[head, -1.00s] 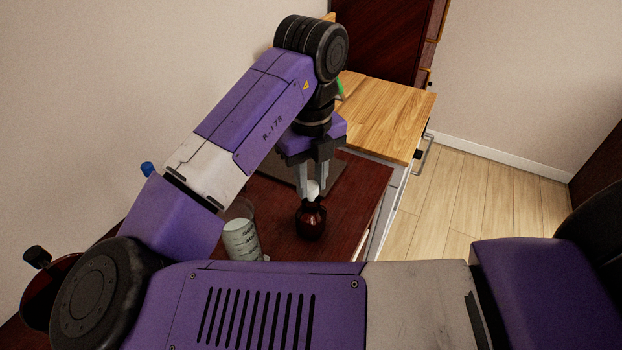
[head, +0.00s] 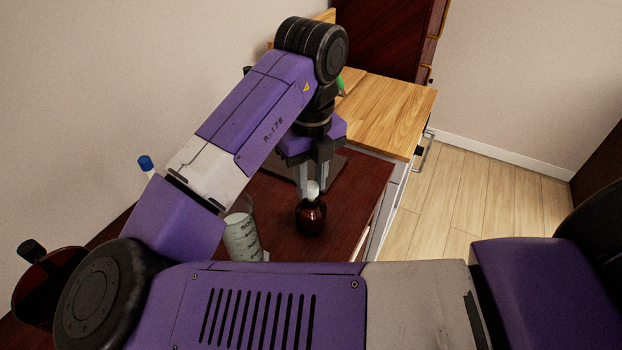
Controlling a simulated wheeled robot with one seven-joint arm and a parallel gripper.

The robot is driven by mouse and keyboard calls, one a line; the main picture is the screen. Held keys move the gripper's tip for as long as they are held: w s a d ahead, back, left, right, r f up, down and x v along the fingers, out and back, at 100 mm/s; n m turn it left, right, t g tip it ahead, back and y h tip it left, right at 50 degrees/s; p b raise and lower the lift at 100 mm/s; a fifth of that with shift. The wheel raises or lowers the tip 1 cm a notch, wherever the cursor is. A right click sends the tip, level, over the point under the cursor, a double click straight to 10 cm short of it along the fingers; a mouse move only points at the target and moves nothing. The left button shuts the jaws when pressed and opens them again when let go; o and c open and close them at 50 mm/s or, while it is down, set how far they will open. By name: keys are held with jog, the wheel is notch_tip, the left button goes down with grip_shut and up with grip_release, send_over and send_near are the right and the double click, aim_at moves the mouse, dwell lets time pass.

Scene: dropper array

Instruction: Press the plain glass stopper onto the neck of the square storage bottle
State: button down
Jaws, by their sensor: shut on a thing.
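A dark brown glass bottle (head: 311,219) stands upright on the dark wood table; I cannot tell from this angle whether its body is square. A pale, whitish stopper (head: 312,188) is at the top of its neck. My gripper (head: 312,187) points down right over the bottle, its fingers shut on the stopper. The stopper and the neck line up closely in this view. The fingers partly hide the stopper, and I cannot tell how deep it sits in the neck.
A pale printed beaker (head: 241,238) stands left of the bottle, partly behind my arm. A blue-capped item (head: 146,163) and a dark container with a black cap (head: 48,280) are further left. The dark table (head: 358,195) is clear right of the bottle; a light wood counter (head: 392,105) lies beyond.

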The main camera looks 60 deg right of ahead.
aim_at(311, 185)
jog(key=shift+f, duration=0.35)
jog(key=c, duration=1.1)
grip_release()
jog(key=shift+r, duration=0.1)
notch_tip(311, 185, up, 8)
jog(key=shift+f, duration=0.15)
